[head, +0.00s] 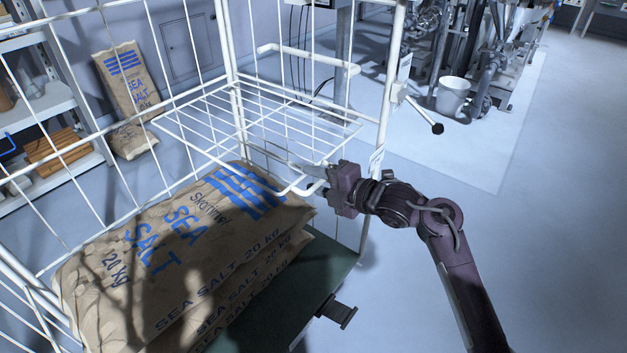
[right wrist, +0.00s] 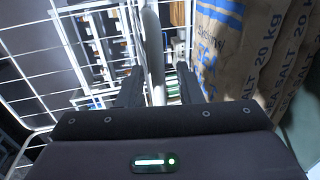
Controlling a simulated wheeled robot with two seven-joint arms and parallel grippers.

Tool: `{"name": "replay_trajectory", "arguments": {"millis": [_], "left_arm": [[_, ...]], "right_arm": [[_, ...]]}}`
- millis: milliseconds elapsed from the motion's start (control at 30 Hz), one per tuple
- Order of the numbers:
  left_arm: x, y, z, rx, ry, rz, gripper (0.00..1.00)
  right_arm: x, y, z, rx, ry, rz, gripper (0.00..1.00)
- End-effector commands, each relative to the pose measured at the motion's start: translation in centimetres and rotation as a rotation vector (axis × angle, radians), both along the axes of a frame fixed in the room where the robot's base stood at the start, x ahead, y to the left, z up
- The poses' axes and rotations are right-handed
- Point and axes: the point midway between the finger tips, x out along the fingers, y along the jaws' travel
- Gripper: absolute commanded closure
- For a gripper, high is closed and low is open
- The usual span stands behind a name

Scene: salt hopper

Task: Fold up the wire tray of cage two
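The white wire tray (head: 262,121) lies roughly level inside the white wire cage (head: 233,88), above and behind the salt sacks. My right gripper (head: 324,180) is at the tray's near right corner, its arm coming from the lower right. In the right wrist view, a white bar (right wrist: 152,50) of the tray or cage runs between the two dark fingers (right wrist: 160,90). The fingers stand apart, with a gap beside the bar, so the gripper looks open around it. Whether a finger touches the bar is unclear. My left gripper is out of view.
Stacked sea salt sacks (head: 180,255) fill the near part of the cage, close to the gripper. A latch lever with a black knob (head: 437,128) sticks out at the right post. A white bucket (head: 452,96) stands behind. Open floor (head: 550,240) lies to the right.

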Motion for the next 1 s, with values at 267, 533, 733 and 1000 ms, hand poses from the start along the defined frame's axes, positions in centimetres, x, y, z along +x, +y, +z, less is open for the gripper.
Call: {"name": "replay_trajectory", "arguments": {"millis": [267, 533, 733, 1000], "left_arm": [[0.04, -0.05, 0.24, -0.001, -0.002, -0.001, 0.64], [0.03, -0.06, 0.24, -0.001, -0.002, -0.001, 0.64], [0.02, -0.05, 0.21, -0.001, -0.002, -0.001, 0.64], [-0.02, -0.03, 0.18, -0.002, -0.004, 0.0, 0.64]], "right_arm": [[0.45, 0.63, -0.2, 0.0, 0.001, -0.001, 0.68], [0.42, 0.6, -0.26, 0.0, 0.003, 0.0, 0.9], [0.36, 0.58, -0.52, -0.004, 0.007, 0.0, 1.0], [0.25, 0.54, -0.52, -0.005, 0.017, 0.001, 1.0]]}}
